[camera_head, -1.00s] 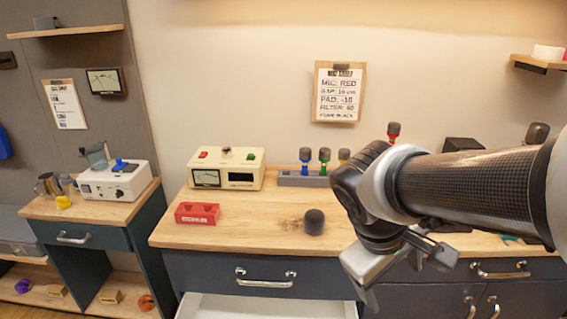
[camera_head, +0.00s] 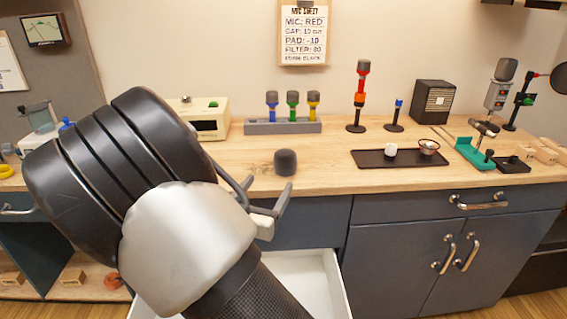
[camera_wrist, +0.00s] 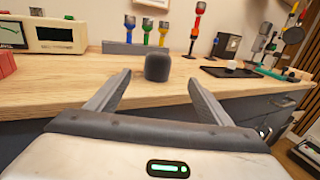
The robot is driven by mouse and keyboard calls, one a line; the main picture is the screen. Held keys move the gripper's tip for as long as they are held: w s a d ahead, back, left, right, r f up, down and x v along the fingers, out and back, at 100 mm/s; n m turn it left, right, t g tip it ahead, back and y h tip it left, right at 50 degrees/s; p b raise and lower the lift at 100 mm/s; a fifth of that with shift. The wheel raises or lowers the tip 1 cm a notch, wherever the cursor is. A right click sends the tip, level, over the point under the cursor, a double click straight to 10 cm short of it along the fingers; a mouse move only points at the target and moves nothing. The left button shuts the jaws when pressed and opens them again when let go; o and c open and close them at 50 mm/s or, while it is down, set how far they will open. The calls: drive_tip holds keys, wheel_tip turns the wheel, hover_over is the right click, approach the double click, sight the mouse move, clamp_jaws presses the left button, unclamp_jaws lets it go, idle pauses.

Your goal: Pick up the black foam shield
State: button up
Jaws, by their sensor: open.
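The black foam shield (camera_head: 285,162) is a small dark rounded block standing on the wooden counter (camera_head: 335,179), near its front edge. It also shows in the wrist view (camera_wrist: 158,67), beyond my fingertips and between their lines. My gripper (camera_head: 268,205) is in front of the counter, at the lower left of the shield in the head view. In the wrist view my gripper (camera_wrist: 158,82) has its two fingers spread wide with nothing between them. The shield is apart from both fingers.
An open white drawer (camera_head: 300,275) juts out below the counter. Behind the shield is a grey rack (camera_head: 283,127) with blue, green and yellow microphones. A dark tray (camera_head: 375,159) lies to the right, with a red microphone on a stand (camera_head: 359,95) behind it. Counter around the shield is clear.

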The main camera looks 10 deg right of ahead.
sight(284, 163)
drive_tip(key=b+x, duration=0.2)
drive_tip(key=x, duration=0.8)
drive_tip(key=shift+d, duration=0.15)
drive_tip(key=shift+a+b+x, duration=0.15)
drive_tip(key=shift+b+x, duration=0.2)
drive_tip(key=shift+x, duration=1.1)
drive_tip(key=shift+a+b+x, duration=0.1)
drive_tip(key=shift+b+x, duration=0.25)
drive_tip(key=shift+x, duration=1.15)
drive_tip(key=shift+w+r, duration=0.1)
drive_tip(key=shift+c, duration=0.3)
drive_tip(key=c, duration=1.1)
drive_tip(key=shift+r, duration=0.1)
wheel_tip(284, 163, up, 10)
drive_tip(key=p, duration=0.3)
